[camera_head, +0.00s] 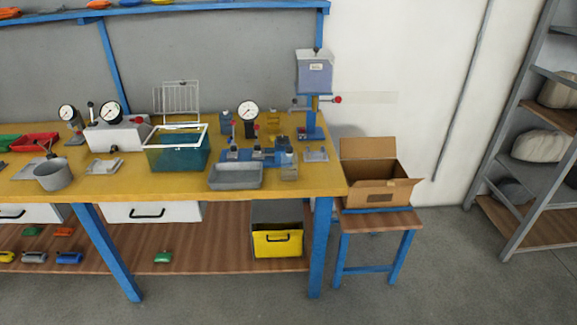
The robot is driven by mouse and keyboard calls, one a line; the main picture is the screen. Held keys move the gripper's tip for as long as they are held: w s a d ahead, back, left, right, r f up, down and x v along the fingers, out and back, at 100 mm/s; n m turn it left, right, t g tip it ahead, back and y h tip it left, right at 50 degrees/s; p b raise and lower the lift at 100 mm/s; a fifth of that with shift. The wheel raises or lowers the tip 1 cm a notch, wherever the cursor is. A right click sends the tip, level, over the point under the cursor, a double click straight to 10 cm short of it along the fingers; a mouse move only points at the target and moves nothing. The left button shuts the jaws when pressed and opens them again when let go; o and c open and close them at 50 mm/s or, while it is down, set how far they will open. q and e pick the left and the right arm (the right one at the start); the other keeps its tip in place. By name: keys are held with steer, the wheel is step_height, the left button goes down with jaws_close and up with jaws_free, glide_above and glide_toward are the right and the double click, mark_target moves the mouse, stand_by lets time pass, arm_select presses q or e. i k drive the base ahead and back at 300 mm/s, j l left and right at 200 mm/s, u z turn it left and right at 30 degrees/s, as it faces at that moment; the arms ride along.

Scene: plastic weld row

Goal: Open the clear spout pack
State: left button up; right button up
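I cannot pick out the clear spout pack for certain. A small, pale, partly see-through item (289,172) stands on the yellow bench top at the right end of a blue fixture (250,155). It is too small to tell whether it is the pack, or whether it has a cap. Neither of my grippers shows in the head view.
The yellow workbench (320,180) holds a grey tray (236,176), a teal water tank (178,158), a grey pot (53,174), several dial gauges and a blue press (314,80). An open cardboard box (375,190) stands on a stool at right. The floor in front is clear.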

mark_target(290, 162)
steer(key=i+l+u, duration=0.15)
steer(key=u, duration=0.35)
steer(key=l+u, duration=0.45)
steer(key=i+l+u, duration=0.1)
steer(key=l+u, duration=0.25)
steer(key=u, duration=0.15)
